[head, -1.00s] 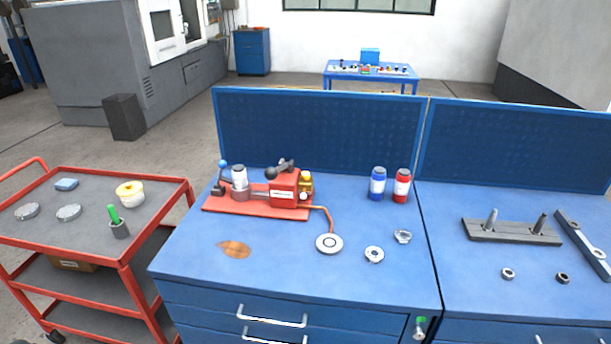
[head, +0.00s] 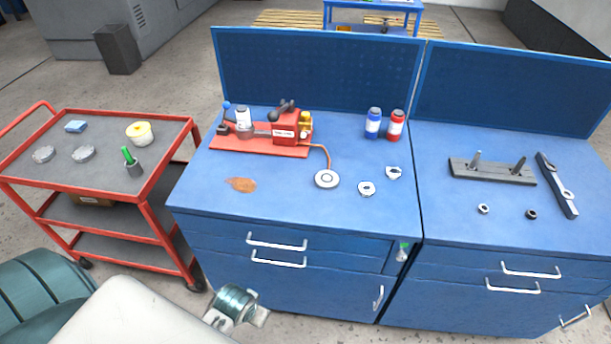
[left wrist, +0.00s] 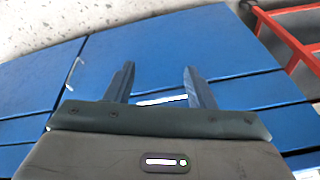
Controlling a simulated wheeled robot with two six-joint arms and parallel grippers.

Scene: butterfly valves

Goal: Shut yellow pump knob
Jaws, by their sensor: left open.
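The yellow pump knob (head: 306,119) is small and brass-yellow. It sits on the right end of the red pump (head: 285,130) on the left blue workbench. Whether the knob is open or shut is too small to tell. My left gripper (left wrist: 160,82) shows in the left wrist view with its two fingers apart and nothing between them. Behind the fingers are blue drawer fronts, and the pump is not in that view. Part of my left arm (head: 120,315) enters the head view at the bottom left, in front of the bench and well away from the knob. My right gripper is not in view.
A blue bottle (head: 373,123) and a red bottle (head: 395,125) stand right of the pump. A red cart (head: 180,150) stands to the left. The bench's front area is mostly clear.

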